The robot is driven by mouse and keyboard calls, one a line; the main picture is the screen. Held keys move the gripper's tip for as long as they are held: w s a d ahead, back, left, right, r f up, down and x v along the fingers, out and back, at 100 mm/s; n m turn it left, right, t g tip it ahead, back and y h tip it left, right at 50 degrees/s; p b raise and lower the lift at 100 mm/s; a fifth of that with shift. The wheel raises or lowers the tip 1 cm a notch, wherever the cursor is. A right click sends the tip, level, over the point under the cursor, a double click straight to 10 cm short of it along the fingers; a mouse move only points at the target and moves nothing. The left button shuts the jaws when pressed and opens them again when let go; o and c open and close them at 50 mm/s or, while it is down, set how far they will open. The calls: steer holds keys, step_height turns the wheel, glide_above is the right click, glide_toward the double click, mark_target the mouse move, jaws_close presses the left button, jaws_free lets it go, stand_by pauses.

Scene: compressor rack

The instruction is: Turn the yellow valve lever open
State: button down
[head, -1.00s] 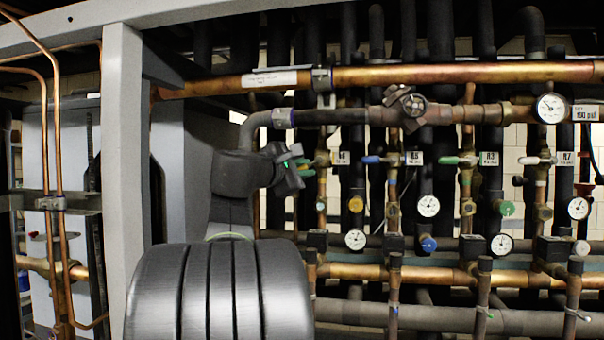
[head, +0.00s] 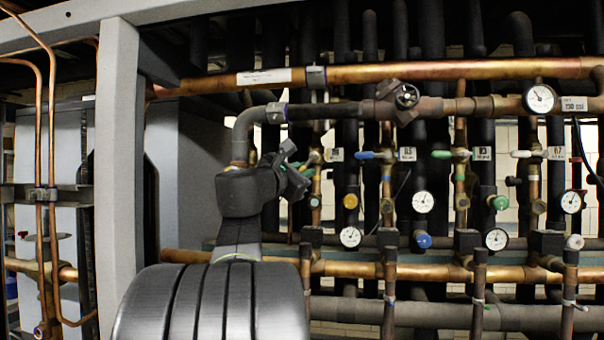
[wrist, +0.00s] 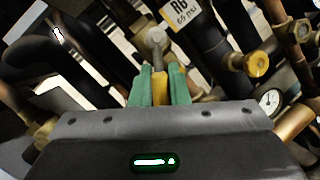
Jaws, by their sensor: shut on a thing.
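The yellow valve lever (wrist: 160,90) stands between the two green fingers of my gripper (wrist: 161,74) in the wrist view. My gripper is shut on it. The lever's grey pivot end (wrist: 156,38) shows just beyond the fingertips, beside the R6 tag (wrist: 181,14). In the head view my gripper (head: 304,164) is at the leftmost valve of the row, and a bit of the yellow lever (head: 316,157) shows beside the fingers. The rest of the lever is hidden behind the gripper there.
To the right are valves with blue (head: 367,155), green (head: 441,154) and white (head: 521,153) levers. Pressure gauges (head: 423,202) hang below them. A copper pipe (head: 420,72) runs above, and a grey post (head: 118,170) stands left of my arm.

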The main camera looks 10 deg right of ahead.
steer(key=c, duration=1.4)
jaws_free()
steer(key=shift+r, duration=0.1)
